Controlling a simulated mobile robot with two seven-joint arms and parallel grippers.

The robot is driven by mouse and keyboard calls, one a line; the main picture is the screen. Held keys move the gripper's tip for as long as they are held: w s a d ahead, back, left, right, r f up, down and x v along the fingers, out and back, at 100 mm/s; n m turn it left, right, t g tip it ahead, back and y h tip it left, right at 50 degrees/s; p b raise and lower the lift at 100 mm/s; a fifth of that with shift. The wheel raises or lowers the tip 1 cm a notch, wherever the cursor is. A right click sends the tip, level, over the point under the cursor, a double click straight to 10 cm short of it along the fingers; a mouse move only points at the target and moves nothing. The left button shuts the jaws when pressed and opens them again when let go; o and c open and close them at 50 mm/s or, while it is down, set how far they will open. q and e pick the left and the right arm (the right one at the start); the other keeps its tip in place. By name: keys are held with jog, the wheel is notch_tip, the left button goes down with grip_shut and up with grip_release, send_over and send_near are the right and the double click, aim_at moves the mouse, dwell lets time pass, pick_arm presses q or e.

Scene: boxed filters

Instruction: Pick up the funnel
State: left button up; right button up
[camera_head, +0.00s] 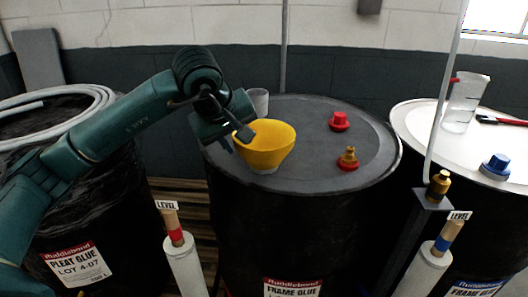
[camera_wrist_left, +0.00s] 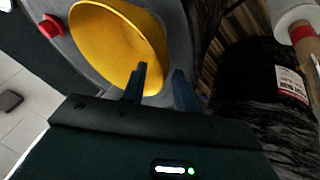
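The yellow funnel (camera_head: 270,147) stands wide end up on the grey lid of the middle drum (camera_head: 310,185), toward its left side. It also shows large in the left wrist view (camera_wrist_left: 112,40). My left gripper (camera_head: 243,133) is at the funnel's left rim, coming from the upper left. In the left wrist view my left gripper (camera_wrist_left: 162,85) has its two fingers apart with a gap between them. One finger overlaps the funnel's yellow wall; the other is just outside its rim. I cannot tell whether either touches. My right gripper is not in view.
A clear cup (camera_head: 259,100) stands behind the funnel. A red cap (camera_head: 340,121) and a brass fitting with red base (camera_head: 348,159) sit to its right. The right drum holds a clear jug (camera_head: 462,105) and blue cap (camera_head: 495,167). A coiled hose (camera_head: 85,105) lies on the left drum.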

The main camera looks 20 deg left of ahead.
pick_arm(q)
jog(key=p+x, duration=0.1)
jog(key=x, duration=0.4)
jog(key=shift+f, duration=0.15)
grip_shut()
